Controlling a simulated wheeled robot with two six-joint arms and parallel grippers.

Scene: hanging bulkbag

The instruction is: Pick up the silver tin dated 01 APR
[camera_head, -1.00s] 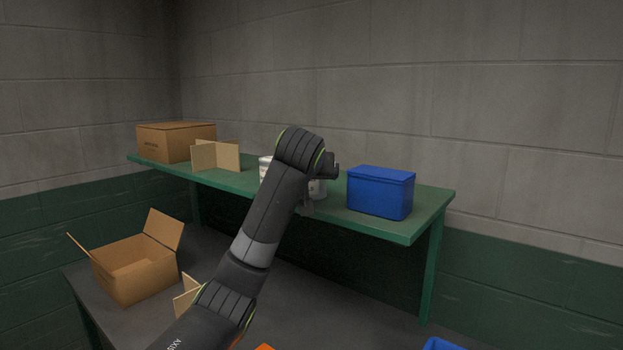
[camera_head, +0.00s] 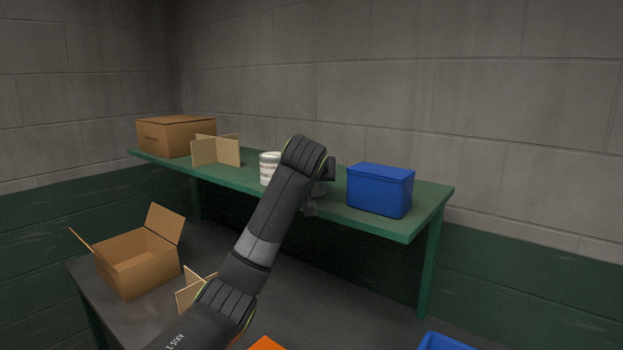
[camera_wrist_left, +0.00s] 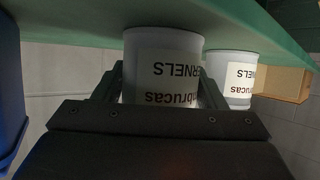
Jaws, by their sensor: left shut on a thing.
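My left gripper (camera_wrist_left: 160,97) is shut on a silver-grey tin (camera_wrist_left: 163,45) with a white label. The left wrist view is upside down, and the label reads partly "brucas" and "KERNELS"; no date can be read. In the head view my left arm hides most of this tin. A second similar tin (camera_wrist_left: 232,66) stands beside it on the green shelf (camera_head: 425,212); it also shows left of my arm in the head view (camera_head: 268,168). Its date cannot be read either. I cannot tell whether the held tin still touches the shelf. My right gripper is not in view.
A blue lidded box (camera_head: 380,190) stands right of my left gripper on the shelf. A cardboard divider (camera_head: 215,151) and a closed carton (camera_head: 175,136) are at the left. Below, an open carton (camera_head: 138,265) and another divider (camera_head: 192,291) sit on the dark table.

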